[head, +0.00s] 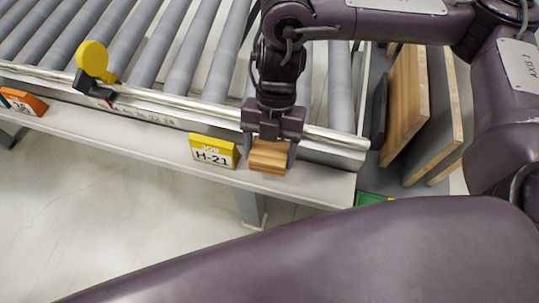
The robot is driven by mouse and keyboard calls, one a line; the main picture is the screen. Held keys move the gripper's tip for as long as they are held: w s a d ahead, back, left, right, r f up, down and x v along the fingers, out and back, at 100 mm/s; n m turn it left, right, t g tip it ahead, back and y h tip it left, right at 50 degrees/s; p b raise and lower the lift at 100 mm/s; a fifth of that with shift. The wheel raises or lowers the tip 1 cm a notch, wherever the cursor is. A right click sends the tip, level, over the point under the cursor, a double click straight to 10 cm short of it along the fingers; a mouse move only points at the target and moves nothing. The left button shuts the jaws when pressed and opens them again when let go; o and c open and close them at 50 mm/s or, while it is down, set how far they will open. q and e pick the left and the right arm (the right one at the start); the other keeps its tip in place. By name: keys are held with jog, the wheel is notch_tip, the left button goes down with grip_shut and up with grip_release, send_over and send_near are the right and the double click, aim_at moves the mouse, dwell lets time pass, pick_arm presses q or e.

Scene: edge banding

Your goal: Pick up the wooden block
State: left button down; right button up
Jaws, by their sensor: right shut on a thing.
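The wooden block (268,157) is small, light brown and striped. It is at the front ledge of the roller conveyor, just right of the yellow H-21 sign. My right gripper (269,150) points down from above with a finger on each side of the block, shut on it. Whether the block touches the ledge I cannot tell. My left gripper is not in view.
The roller conveyor (215,55) fills the back left. The yellow H-21 sign (214,152) stands close left of the block. A yellow disc (92,58) and an orange sign (24,102) are further left. Wooden panels (405,100) lean at the right.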

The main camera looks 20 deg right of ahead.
aim_at(270, 151)
notch_tip(270, 151, up, 16)
jog(key=p, duration=0.1)
jog(key=w+d+r+m+t+h, duration=0.1)
jog(key=w+d+m+t, duration=0.3)
jog(key=w+m, duration=0.5)
jog(key=w+d+r+m+t+h, duration=0.1)
jog(key=w+d+m+t, duration=0.3)
jog(key=w+m, duration=0.5)
jog(key=d+m, duration=0.1)
jog(key=m, duration=1)
jog(key=shift+w+m+t, duration=0.3)
jog(key=shift+w, duration=0.1)
